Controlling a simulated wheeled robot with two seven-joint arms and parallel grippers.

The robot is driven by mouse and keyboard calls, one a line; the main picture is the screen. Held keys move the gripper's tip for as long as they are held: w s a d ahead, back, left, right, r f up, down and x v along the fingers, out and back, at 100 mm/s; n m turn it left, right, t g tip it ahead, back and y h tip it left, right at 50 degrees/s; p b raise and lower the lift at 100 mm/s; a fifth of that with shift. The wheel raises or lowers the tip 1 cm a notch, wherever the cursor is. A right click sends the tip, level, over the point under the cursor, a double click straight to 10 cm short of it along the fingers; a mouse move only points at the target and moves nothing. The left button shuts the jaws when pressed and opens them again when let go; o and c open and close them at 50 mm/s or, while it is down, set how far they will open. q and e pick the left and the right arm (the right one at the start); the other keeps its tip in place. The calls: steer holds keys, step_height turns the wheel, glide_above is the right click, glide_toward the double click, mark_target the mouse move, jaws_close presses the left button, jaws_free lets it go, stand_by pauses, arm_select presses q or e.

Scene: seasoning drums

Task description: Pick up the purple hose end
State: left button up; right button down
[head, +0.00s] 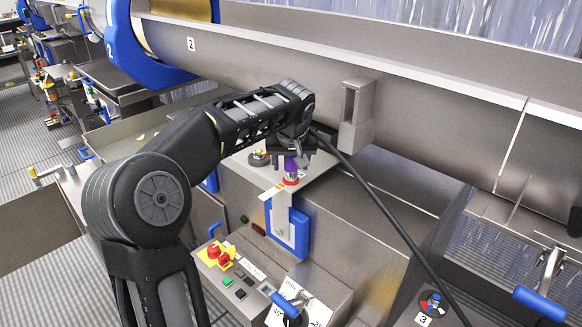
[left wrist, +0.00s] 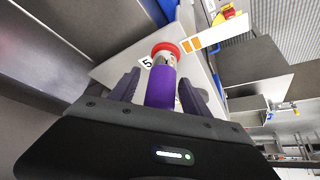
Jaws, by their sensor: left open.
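The purple hose end (head: 291,163) shows in the head view just below my left gripper, above a red ring on a metal ledge. In the left wrist view the purple hose end (left wrist: 161,88) has a silver neck and a red ring (left wrist: 165,48) at its far end. My left gripper (head: 292,158) is open. In the left wrist view its two fingers (left wrist: 158,88) stand on either side of the purple part, with a gap visible on the left. The near end of the hose end is hidden behind the gripper body. My right gripper is not in view.
A large metal drum (head: 420,75) runs behind the arm. A black hose (head: 385,215) slants down to the right. A control box with red and green buttons (head: 232,270) stands in front, and a blue-handled lever (head: 285,303) is beside it.

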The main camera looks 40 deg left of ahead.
arm_select(q)
steer(key=shift+c, duration=0.4)
jaws_close()
stand_by(0.4)
